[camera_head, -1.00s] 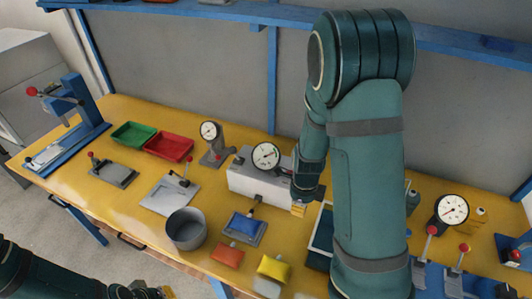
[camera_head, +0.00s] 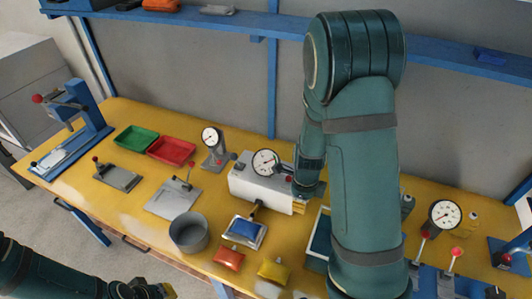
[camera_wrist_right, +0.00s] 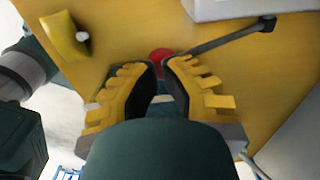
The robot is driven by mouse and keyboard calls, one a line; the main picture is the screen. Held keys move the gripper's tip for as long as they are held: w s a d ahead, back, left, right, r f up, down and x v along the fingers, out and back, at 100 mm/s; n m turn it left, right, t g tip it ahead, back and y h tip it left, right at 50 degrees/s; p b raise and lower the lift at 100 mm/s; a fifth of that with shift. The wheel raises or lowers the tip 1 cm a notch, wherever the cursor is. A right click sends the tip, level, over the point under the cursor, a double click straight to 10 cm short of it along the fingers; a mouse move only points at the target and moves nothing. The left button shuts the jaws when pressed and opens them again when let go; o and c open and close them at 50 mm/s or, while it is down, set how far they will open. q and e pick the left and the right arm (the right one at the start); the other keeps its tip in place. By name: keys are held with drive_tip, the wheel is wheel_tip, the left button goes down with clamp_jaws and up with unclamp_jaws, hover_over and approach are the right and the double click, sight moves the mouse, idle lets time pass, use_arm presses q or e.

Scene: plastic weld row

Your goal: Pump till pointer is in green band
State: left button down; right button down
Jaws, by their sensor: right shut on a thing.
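The pump is a white box (camera_head: 262,190) on the yellow bench, with a round white-faced gauge (camera_head: 265,162) above it. The pointer and any green band are too small to read. In the right wrist view a dark lever (camera_wrist_right: 225,38) ends in a red knob (camera_wrist_right: 161,60) between my fingers. My right gripper (camera_wrist_right: 160,68) is shut on the lever's knob. In the head view my right gripper (camera_head: 299,207) is at the box's right end, mostly hidden by my forearm. My left gripper (camera_head: 152,290) is low at the left, away from the pump; its opening is unclear.
A grey pot (camera_head: 188,232), a blue pouch on a tray (camera_head: 243,231), an orange pouch (camera_head: 228,258) and a yellow pouch (camera_head: 273,270) lie in front. Another gauge (camera_head: 210,137) stands behind left. A gauge (camera_head: 444,214) and red-knobbed levers (camera_head: 457,251) are at right.

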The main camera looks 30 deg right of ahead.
drive_tip(key=r+p, duration=0.3)
drive_tip(key=r, duration=0.1)
drive_tip(key=w+d+r+p, duration=0.1)
drive_tip(key=r+p, duration=0.1)
drive_tip(key=shift+d+p, duration=0.1)
drive_tip(key=shift+p, duration=0.25)
drive_tip(key=shift+w+d+r+p, duration=0.1)
drive_tip(key=shift+r+p, duration=0.2)
drive_tip(key=shift+r, duration=0.05)
drive_tip(key=shift+w+d+r, duration=0.15)
drive_tip(key=shift+d+r, duration=0.05)
drive_tip(key=shift+r, duration=0.65)
